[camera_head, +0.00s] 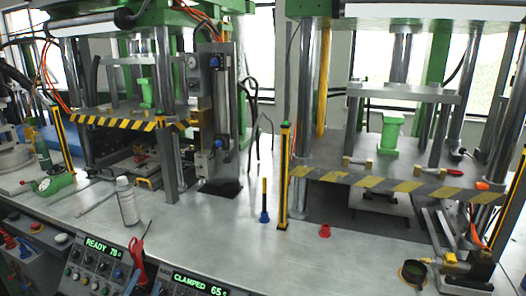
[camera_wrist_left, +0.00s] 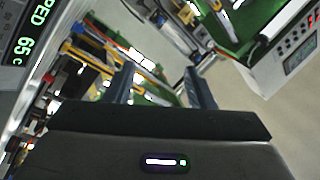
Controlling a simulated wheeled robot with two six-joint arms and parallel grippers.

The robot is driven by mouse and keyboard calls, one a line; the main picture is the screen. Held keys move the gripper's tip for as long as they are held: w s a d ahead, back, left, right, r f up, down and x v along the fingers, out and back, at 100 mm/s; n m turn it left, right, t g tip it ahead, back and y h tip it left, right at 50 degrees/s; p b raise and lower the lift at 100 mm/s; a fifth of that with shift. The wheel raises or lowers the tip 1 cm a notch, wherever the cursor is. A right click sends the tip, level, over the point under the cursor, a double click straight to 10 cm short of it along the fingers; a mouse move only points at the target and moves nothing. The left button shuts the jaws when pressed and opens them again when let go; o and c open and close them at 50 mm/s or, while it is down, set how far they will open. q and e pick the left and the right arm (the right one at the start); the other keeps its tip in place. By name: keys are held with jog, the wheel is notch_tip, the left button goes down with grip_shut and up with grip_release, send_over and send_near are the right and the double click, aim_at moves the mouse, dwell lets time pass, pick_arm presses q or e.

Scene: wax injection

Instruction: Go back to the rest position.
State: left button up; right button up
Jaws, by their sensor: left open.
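My left gripper (camera_wrist_left: 160,78) shows in the left wrist view, with its two dark fingers apart and nothing seen between them. I cannot make it out clearly in the head view. In the wrist view, a green-lit panel (camera_wrist_left: 22,38) ending in "65 c" is at the upper left, beside my gripper. The head view shows the "CLAMPED 65" panel (camera_head: 200,284) at the bottom edge. My right gripper is in neither view.
Two presses with striped bars (camera_head: 128,123) (camera_head: 400,186) stand on the metal table (camera_head: 215,235). The front middle of the tabletop is clear.

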pick_arm(q)
jog(key=s+a+f+n+g+y, duration=0.4)
jog(key=s+f+n+y, duration=0.1)
jog(key=s+n+y, duration=0.3)
jog(key=s+d+f+n+g+h, duration=0.1)
jog(key=s+d+f+g+h, duration=0.2)
jog(key=s, duration=0.6)
jog(key=s+d+f+g, duration=0.2)
jog(key=s+g, duration=0.3)
jog(key=s, duration=0.4)
jog(key=s+d+f+n+g+h, duration=0.1)
jog(key=s+d+f+g+h, duration=0.2)
jog(key=s, duration=0.5)
jog(key=a+f+g+y, duration=0.1)
jog(key=a+f+g, duration=0.2)
jog(key=f, duration=2.6)
jog(key=s+a+f+g, duration=0.1)
jog(key=s+f, duration=1.7)
jog(key=f, duration=0.2)
jog(key=shift+s+a+f+n, duration=0.15)
jog(key=shift+s+f+n, duration=0.15)
jog(key=shift+n, duration=0.1)
